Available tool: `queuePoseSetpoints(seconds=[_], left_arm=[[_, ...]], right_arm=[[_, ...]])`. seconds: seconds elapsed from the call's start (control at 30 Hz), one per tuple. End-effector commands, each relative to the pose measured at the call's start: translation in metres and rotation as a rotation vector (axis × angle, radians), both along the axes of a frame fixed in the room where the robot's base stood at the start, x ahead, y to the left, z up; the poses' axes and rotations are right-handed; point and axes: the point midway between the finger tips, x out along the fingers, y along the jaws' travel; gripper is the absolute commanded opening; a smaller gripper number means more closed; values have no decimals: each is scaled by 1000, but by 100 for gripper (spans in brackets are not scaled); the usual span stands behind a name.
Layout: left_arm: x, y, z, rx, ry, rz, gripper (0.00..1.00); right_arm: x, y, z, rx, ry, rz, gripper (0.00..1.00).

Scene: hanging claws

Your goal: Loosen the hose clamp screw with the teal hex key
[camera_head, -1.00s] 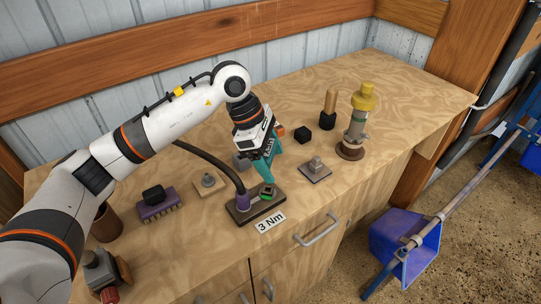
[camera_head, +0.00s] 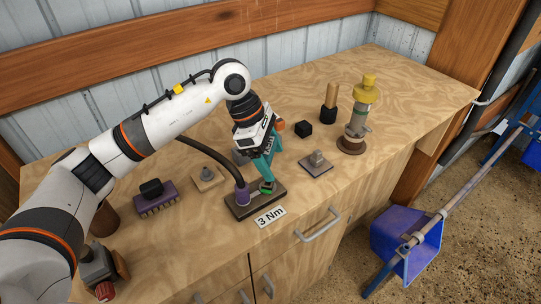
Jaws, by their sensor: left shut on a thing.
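Whether the tip sits in the screw cannot be told at this size. A dark hose (camera_head: 213,152) curves down to a purple fitting (camera_head: 243,195) on the same block. My right gripper is not in view.
A "3 Nm" label (camera_head: 270,217) lies at the table's front edge. A yellow-topped fixture (camera_head: 357,120), a wooden-handled tool (camera_head: 330,105), a black cube (camera_head: 303,129) and a small plate with a block (camera_head: 316,163) stand to the right. A purple brush (camera_head: 155,198) lies left.

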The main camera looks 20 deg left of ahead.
Motion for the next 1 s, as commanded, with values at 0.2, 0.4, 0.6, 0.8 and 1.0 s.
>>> queuePoseSetpoints(seconds=[0.2, 0.4, 0.6, 0.8, 1.0], left_arm=[[0, 0, 0, 0, 0, 0, 21], [0, 0, 0, 0, 0, 0, 21], [0, 0, 0, 0, 0, 0, 21], [0, 0, -1, 0, -1, 0, 21], [0, 0, 0, 0, 0, 0, 21]], right_arm=[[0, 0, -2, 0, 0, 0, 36], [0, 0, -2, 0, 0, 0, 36], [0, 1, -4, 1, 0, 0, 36], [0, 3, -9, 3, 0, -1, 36], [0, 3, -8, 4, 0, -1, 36]])
